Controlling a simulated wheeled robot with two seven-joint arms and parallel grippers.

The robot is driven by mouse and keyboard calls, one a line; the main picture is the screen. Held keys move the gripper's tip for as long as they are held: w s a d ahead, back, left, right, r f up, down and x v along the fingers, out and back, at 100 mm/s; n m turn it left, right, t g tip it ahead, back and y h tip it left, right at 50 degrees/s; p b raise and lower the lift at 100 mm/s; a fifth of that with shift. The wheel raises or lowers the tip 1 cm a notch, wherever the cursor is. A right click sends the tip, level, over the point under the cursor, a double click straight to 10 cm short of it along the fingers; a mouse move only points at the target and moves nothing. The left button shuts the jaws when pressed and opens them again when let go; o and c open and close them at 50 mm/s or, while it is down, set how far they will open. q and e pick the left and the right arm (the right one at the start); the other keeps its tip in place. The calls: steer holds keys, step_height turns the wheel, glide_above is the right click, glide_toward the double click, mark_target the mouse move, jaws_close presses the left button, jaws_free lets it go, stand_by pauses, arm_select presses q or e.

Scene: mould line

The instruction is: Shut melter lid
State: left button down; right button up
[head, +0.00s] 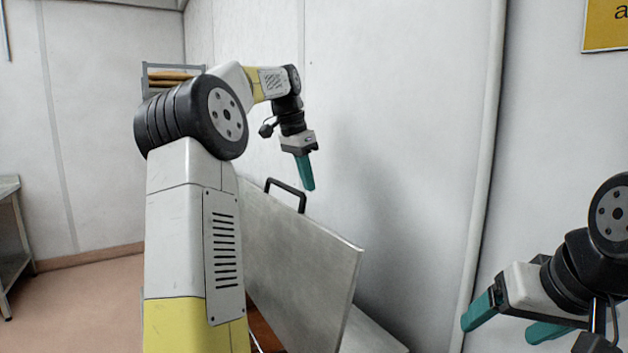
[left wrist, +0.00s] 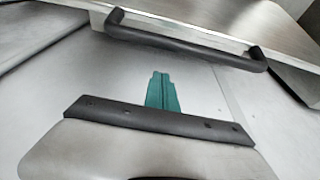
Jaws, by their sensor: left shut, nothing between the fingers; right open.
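The melter lid (head: 300,262) is a flat grey metal panel that stands tilted up, raised from the melter, in the head view. A black bar handle (head: 287,193) sits on its upper edge. In the left wrist view the handle (left wrist: 185,42) runs across the top, with part of the lid (left wrist: 225,18) behind it. My left gripper (head: 308,187) is shut and empty, pointing down just above and right of the handle in the head view. Its teal fingertips (left wrist: 161,75) are together and apart from the handle in the wrist view. My right gripper (head: 505,330) is open and empty at lower right.
A pale wall (head: 420,130) stands close behind the lid. A metal surface (head: 368,335) shows low, right of the lid. A metal table (head: 10,240) stands at far left, and a rack (head: 172,75) is behind my left arm. A yellow sign (head: 606,28) hangs at upper right.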

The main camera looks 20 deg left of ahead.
arm_select(q)
steer(key=shift+s+a+r, duration=0.15)
steer(key=shift+s+a, duration=0.45)
steer(key=shift+s, duration=0.05)
steer(key=shift+s+a+r, duration=0.15)
steer(key=shift+s+a, duration=0.45)
steer(key=shift+s, duration=0.05)
steer(key=shift+s+a, duration=0.1)
